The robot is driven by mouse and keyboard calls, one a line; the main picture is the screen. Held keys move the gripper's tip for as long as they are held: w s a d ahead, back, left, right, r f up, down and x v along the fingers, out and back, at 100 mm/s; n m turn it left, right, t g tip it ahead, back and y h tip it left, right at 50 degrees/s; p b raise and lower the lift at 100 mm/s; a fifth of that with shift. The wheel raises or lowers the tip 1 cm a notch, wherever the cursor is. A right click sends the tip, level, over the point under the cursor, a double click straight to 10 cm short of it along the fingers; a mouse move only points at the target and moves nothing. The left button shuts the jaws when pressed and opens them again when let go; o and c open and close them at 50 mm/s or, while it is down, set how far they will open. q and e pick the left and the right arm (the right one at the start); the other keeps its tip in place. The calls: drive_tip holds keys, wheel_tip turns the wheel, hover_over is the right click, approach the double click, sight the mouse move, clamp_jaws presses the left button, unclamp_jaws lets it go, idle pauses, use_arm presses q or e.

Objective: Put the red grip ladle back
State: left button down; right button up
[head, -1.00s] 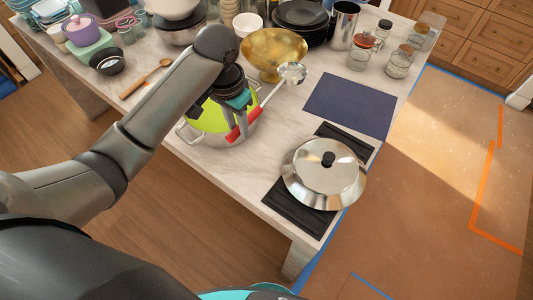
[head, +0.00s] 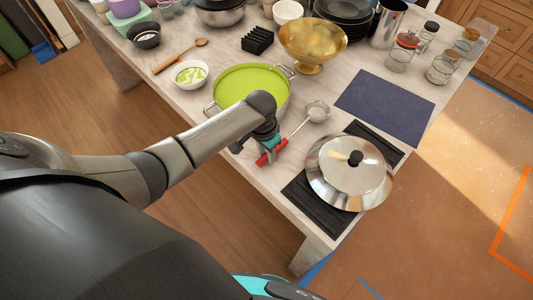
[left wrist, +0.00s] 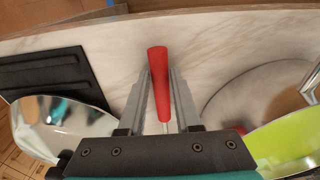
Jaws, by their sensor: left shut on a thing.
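The ladle has a red grip (head: 272,152) and a shiny metal bowl (head: 317,111). It is between the green-filled pot (head: 252,84) and the lidded pan (head: 348,180), low over the bare counter; I cannot tell whether it touches. My left gripper (head: 267,148) is shut on the red grip. In the left wrist view the red grip (left wrist: 159,85) sits between both fingers of the left gripper (left wrist: 160,78), and the ladle's bowl is hidden. My right gripper is not in view.
A black mat (head: 311,207) lies under the pan. A dark blue mat (head: 385,107), a gold bowl (head: 313,43), a white bowl (head: 189,74), a black rack (head: 257,40) and a wooden spoon (head: 180,56) are on the counter (head: 205,152). Glass jars (head: 401,53) stand at the back right.

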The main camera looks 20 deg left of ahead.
use_arm(q)
drive_tip(key=shift+f, duration=0.2)
drive_tip(key=shift+f, duration=0.1)
drive_tip(key=c, duration=0.6)
unclamp_jaws()
wheel_tip(320, 180, up, 12)
drive_tip(key=s+p, duration=0.1)
drive_tip(key=p, duration=0.1)
drive_tip(key=shift+a, duration=0.15)
